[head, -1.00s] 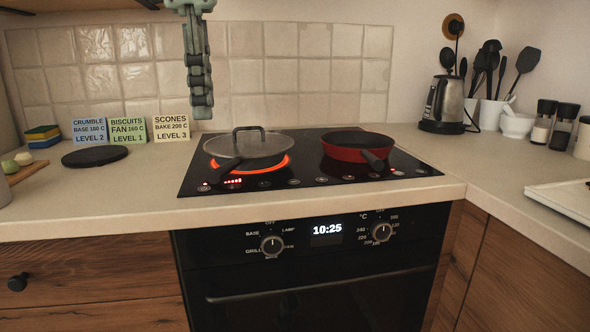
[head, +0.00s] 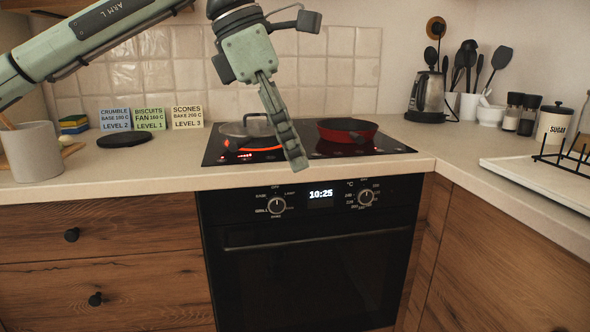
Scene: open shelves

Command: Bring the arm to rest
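My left arm (head: 90,35) reaches in from the upper left, and its green gripper (head: 298,160) hangs in front of the black cooktop (head: 402,147). The gripper's fingers point down and slightly right. They are seen edge-on, so I cannot tell whether they are open or shut, and no held object shows. Behind it, a lidded pan (head: 238,134) stands on the left burner, which glows red. A red pan (head: 347,132) sits at the right of the cooktop. My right gripper is out of view.
The black oven (head: 310,265) is below, its display reading 10:25. A beige pot (head: 32,152) stands at the left. Recipe cards (head: 149,118) lean on the tiles. A kettle (head: 427,95), a sugar jar (head: 552,126) and a dark wire rack (head: 568,150) on a white board stand right.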

